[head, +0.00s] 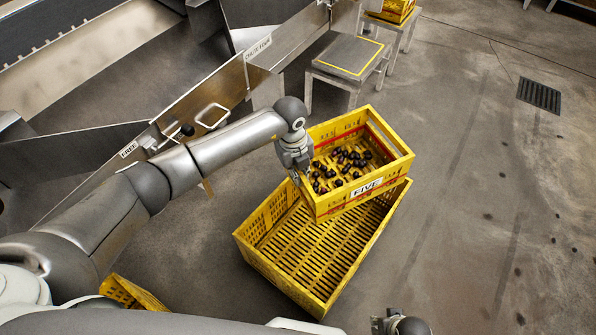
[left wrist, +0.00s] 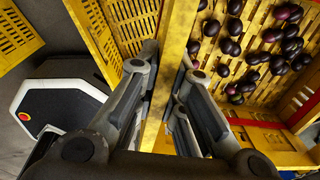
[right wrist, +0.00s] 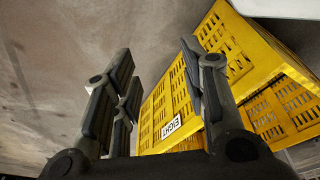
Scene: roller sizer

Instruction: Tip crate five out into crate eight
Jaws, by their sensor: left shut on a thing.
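Crate five (head: 330,208), yellow with a red band and a FIVE label, holds several dark round fruits (head: 345,165). My left gripper (head: 296,165) is shut on its left rim; in the left wrist view the rim (left wrist: 158,110) runs between the fingers (left wrist: 165,80). Crate five looks about level, over the far part of crate eight. Crate eight (head: 262,262) is a larger yellow slatted crate on the floor, its visible part empty. Its EIGHT label shows in the right wrist view (right wrist: 171,127). My right gripper (right wrist: 155,85) is open and empty beside crate eight.
A metal stool (head: 345,62) with a yellow outline stands behind; another (head: 397,27) carries a yellow crate (head: 392,10). Metal chutes (head: 200,100) line the left. Another yellow crate (head: 130,294) is at lower left. The floor (head: 480,200) to the right is clear.

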